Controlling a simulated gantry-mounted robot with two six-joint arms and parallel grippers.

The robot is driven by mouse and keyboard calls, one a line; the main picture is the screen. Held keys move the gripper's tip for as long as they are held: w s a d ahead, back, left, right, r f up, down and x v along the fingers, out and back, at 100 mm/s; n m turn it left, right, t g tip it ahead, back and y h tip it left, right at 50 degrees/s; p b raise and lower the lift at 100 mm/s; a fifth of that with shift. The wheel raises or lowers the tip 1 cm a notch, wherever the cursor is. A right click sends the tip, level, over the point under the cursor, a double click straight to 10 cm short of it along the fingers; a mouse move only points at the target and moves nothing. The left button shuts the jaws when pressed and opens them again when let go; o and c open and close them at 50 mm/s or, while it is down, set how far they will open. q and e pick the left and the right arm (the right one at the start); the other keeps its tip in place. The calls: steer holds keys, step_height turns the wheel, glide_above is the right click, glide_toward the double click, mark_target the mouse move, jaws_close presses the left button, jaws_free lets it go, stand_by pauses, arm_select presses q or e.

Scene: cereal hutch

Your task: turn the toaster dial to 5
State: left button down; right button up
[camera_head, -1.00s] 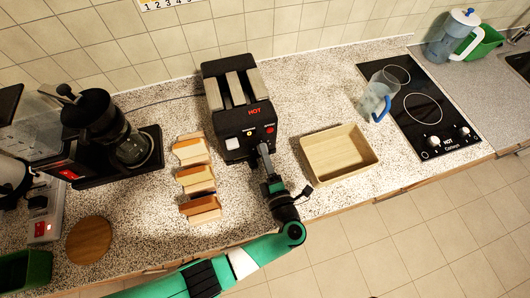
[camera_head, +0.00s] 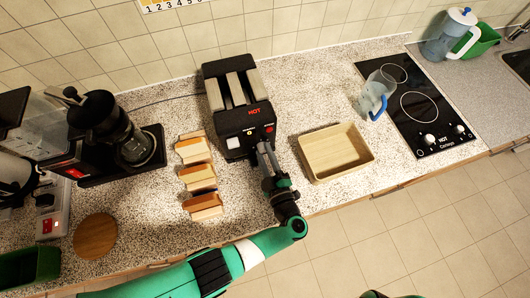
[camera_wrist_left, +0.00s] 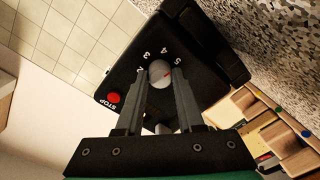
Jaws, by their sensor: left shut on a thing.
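The black toaster (camera_head: 238,95) stands on the counter with several grey slots on top and a red HOT label. Its light round dial (camera_wrist_left: 160,73) shows in the left wrist view, with numbers up to 5 around it and a red STOP button (camera_wrist_left: 114,98) to the left. My left gripper (camera_wrist_left: 160,80) is shut on the dial, one finger on each side. In the head view the left gripper (camera_head: 264,150) reaches the toaster's front. My right gripper is out of view.
A coffee maker (camera_head: 150,158) stands at left. Counter between toaster and hob is partly free.

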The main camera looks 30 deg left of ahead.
arm_select(q)
steer(key=shift+m, duration=0.3)
steer(key=c, duration=0.5)
jaws_free()
steer(key=v, duration=1.1)
steer(key=shift+s+d, duration=0.2)
steer(key=shift+d, duration=0.05)
